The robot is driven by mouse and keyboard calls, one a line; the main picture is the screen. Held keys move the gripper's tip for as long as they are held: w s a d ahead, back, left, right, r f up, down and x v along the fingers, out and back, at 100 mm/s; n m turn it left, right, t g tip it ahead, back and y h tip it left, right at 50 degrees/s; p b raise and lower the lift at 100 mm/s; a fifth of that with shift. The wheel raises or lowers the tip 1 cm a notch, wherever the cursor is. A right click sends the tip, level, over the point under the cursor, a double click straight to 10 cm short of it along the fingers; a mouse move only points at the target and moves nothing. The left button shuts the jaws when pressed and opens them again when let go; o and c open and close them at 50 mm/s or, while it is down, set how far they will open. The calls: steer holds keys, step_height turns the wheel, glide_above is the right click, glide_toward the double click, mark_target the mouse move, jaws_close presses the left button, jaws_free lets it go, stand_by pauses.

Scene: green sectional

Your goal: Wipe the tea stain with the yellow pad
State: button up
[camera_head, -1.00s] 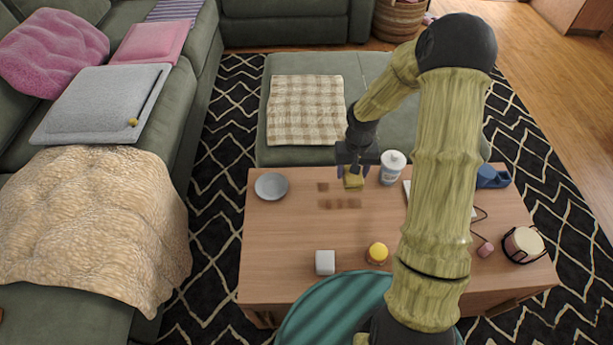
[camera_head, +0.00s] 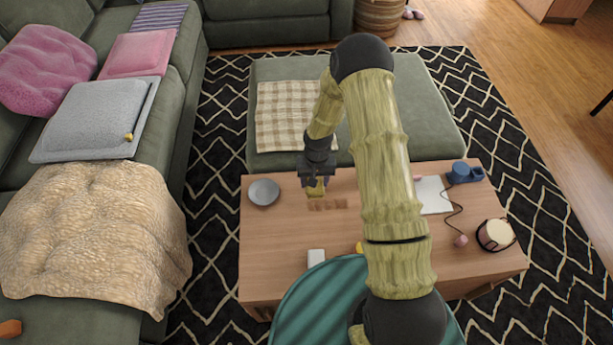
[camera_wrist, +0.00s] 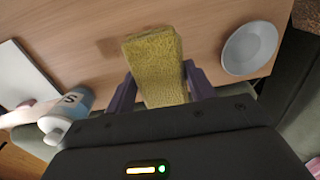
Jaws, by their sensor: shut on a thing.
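My gripper (camera_wrist: 157,92) is shut on the yellow pad (camera_wrist: 154,58), which sticks out from between the purple-grey fingers in the wrist view. In the head view, the pad (camera_head: 315,188) is over the far part of the wooden table (camera_head: 290,235), between the grey plate and the brown stain. The tea stain (camera_head: 328,205) shows as a row of brown patches just right of and below the pad. A faint darker patch also shows left of the pad in the wrist view (camera_wrist: 112,48). I cannot tell whether the pad touches the tabletop.
A grey plate (camera_head: 264,192) stands left of the pad. A white cube (camera_head: 316,257) sits near the front edge; a blue object (camera_head: 462,173), white sheet (camera_head: 434,195) and drum-shaped item (camera_head: 495,235) are at right.

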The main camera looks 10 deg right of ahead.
steer(key=a+p, duration=0.2)
steer(key=p, duration=0.1)
steer(key=shift+s+f, duration=0.15)
steer(key=shift+s, duration=0.25)
steer(key=shift+s+a+f+p, duration=0.15)
steer(key=shift+a+f+p, duration=0.2)
steer(key=shift+f+p, duration=0.15)
steer(key=shift+f, duration=0.2)
